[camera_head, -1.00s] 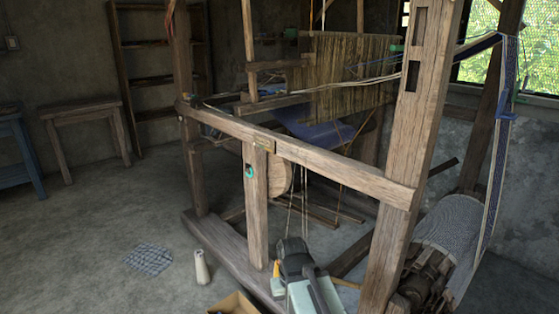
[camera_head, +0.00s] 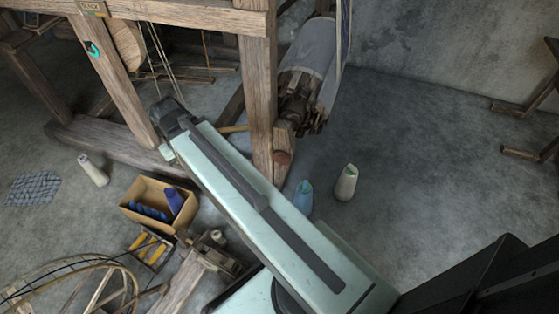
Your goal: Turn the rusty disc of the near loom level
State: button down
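The near loom (camera_head: 259,90) stands at the upper left and middle, its thick front post running down to the floor. A small round reddish-brown disc, which looks like the rusty disc (camera_head: 283,158), sits low at the foot of this post. It is too small to tell how it is turned. My pale green arm reaches from the lower right toward the upper left, passing left of the disc and apart from it in the picture. The arm ends in a dark housing near the loom's lower beam. No gripper fingers show.
A blue bottle (camera_head: 303,197) and a cream bottle (camera_head: 346,183) stand right of the post. A cardboard box (camera_head: 133,212), a white bottle (camera_head: 93,170) and a wooden wheel (camera_head: 75,285) lie left. A cloth roll (camera_head: 308,60) is behind.

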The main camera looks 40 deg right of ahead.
aim_at(281, 157)
jog(key=k, duration=0.5)
jog(key=z, duration=0.95)
jog(key=k, duration=0.8)
jog(key=u, duration=1.45)
jog(key=i, duration=1)
jog(key=z, duration=0.05)
